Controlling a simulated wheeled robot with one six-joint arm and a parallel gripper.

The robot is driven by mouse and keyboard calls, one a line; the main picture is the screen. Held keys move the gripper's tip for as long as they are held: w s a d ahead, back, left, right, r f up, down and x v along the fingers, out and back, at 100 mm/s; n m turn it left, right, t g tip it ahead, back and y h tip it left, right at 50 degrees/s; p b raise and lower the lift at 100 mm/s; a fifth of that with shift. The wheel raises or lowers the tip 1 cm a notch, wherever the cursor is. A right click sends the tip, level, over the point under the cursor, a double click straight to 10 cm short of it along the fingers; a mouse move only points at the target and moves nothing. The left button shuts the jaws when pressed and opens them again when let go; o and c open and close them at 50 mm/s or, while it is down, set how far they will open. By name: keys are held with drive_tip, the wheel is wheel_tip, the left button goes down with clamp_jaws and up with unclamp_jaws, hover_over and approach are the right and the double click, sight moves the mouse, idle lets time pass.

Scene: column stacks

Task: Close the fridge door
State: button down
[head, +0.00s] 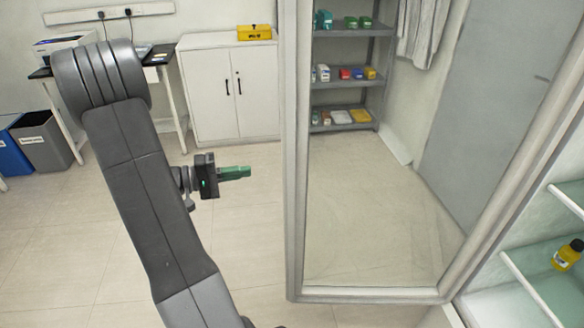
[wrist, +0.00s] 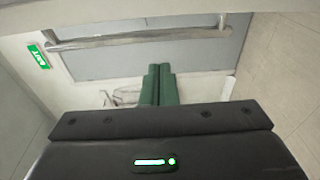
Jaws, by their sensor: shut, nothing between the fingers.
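The fridge door (head: 292,200) is a glass panel in a pale grey frame, standing open in the head view. Its right side meets the fridge (head: 505,262), whose lit inside shows at the right edge. My gripper (head: 248,172) is to the left of the door's left frame edge, apart from it in the picture, with green fingers pointing right. The fingers are shut and empty. In the wrist view my gripper's green fingers (wrist: 158,68) lie side by side, with a metal bar (wrist: 140,37) across the top that I cannot surely identify.
Through the glass I see a grey shelf rack (head: 343,81). A white cabinet (head: 212,92), a desk (head: 165,62) and bins (head: 45,140) stand at the back left. The floor left of the door is clear.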

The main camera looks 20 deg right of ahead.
drive_tip(key=s+d+p, duration=0.2)
drive_tip(key=s+d, duration=0.2)
drive_tip(key=d, duration=0.4)
drive_tip(key=shift+r+h, duration=0.25)
drive_tip(key=shift+h, duration=0.15)
drive_tip(key=shift+s, duration=0.1)
